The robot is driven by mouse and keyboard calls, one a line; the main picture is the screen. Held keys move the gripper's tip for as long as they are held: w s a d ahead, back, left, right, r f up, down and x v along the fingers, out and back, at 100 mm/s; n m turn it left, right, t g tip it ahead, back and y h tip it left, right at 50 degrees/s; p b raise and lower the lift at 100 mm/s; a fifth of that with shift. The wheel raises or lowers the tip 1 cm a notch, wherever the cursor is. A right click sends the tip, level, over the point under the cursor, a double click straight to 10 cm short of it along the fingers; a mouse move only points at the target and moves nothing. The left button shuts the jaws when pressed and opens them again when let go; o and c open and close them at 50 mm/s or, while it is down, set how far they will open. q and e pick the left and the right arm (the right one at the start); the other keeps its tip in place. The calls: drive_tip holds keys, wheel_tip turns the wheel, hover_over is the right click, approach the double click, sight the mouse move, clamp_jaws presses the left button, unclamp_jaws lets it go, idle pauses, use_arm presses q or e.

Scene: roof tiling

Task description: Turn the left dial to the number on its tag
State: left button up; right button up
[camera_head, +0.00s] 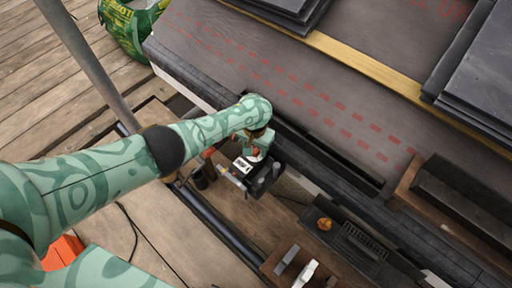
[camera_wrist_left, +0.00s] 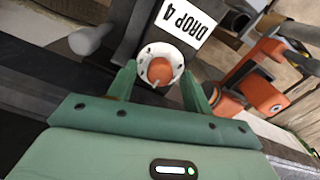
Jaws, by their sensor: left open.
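The dial is an orange knob (camera_wrist_left: 160,70) on a white ring with dark dots, set on a dark box. A white tag (camera_wrist_left: 187,22) beside it reads "DROP 4", upside down in the left wrist view. My left gripper (camera_wrist_left: 159,72) is open, with one finger on each side of the dial. I cannot tell whether the fingers touch it. In the head view the left gripper (camera_head: 254,148) is over the small dark box (camera_head: 263,183) at the roof edge, and the white tag (camera_head: 242,165) shows beside it. My right gripper is not in view.
Orange-handled tools (camera_wrist_left: 265,92) hang close to the box. A grey rounded knob (camera_wrist_left: 88,39) stands on its other side. A dark tray (camera_head: 357,243) lies to the right, and stacked slates (camera_head: 480,75) lie on the roof. A grey pole (camera_head: 88,60) rises at left.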

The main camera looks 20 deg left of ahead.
use_arm(q)
drive_tip(key=shift+f, duration=0.25)
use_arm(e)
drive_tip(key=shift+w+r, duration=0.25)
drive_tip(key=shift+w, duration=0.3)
use_arm(q)
drive_tip(key=c, duration=1)
drive_tip(key=shift+o, duration=0.2)
